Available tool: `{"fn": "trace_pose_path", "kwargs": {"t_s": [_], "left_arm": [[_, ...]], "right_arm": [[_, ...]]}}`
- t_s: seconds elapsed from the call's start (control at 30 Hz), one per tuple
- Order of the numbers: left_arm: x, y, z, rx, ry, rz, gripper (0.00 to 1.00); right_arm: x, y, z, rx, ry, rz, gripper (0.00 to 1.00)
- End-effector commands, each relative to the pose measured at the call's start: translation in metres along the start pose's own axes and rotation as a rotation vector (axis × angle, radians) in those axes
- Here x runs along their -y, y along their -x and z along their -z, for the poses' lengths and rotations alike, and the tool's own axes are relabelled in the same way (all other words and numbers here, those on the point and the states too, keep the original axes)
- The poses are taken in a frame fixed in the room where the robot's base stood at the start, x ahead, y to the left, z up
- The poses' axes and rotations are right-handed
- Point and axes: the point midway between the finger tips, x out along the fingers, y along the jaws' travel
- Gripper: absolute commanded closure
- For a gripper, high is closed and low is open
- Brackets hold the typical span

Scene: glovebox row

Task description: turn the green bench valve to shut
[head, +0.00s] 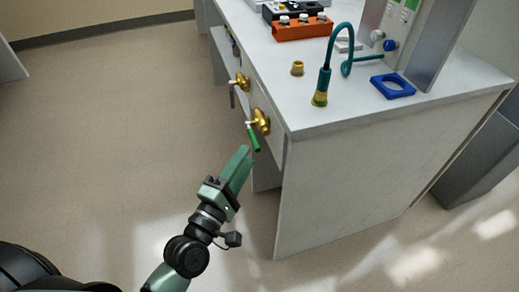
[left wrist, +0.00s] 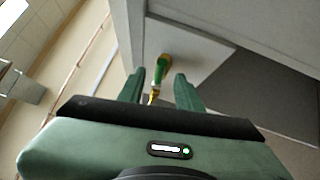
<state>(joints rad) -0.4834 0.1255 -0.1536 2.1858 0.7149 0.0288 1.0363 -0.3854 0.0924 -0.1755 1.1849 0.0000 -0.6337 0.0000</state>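The green bench valve has a green lever (head: 253,138) on a brass body (head: 262,121), mounted on the side face of the white bench near its front corner. In the head view the lever hangs down, slightly tilted. My left gripper (head: 246,152) is just below the lever's lower end. In the left wrist view the green lever (left wrist: 160,70) shows between and beyond the two fingers of the left gripper (left wrist: 159,88), which stand apart with nothing clearly held. Whether a finger touches the lever cannot be told. My right gripper is not in view.
A second brass valve (head: 242,80) sits farther along the same bench face. On the white bench (head: 340,190) stand a teal hose with a nozzle (head: 321,88), a brass fitting (head: 297,68), a blue square ring (head: 393,87) and an orange box (head: 300,29). The floor (head: 110,130) left of the bench is clear.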

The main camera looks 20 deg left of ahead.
Motion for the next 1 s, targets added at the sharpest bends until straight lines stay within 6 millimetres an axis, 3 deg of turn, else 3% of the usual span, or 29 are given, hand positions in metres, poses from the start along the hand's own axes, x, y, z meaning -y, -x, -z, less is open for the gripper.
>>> {"fn": "trace_pose_path", "kwargs": {"t_s": [0.3, 0.7, 0.73, 0.83, 0.87, 1.0], "left_arm": [[-0.001, -0.05, 0.0, -0.001, -0.002, -0.001, 0.65], [0.001, -0.06, 0.0, -0.001, -0.004, 0.003, 0.65], [0.001, -0.06, 0.0, -0.001, -0.004, 0.003, 0.68], [0.001, -0.06, 0.0, -0.001, -0.004, 0.003, 0.96], [0.001, -0.06, 0.0, -0.001, -0.004, 0.003, 1.0], [0.001, -0.06, 0.0, 0.0, -0.004, 0.003, 1.0]], "right_arm": [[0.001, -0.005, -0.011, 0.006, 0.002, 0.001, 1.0], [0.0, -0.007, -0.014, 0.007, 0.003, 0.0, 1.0], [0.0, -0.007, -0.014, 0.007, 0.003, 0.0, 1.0], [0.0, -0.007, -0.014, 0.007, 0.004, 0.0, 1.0], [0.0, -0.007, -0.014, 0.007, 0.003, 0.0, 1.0], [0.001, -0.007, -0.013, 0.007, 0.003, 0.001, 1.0]]}}
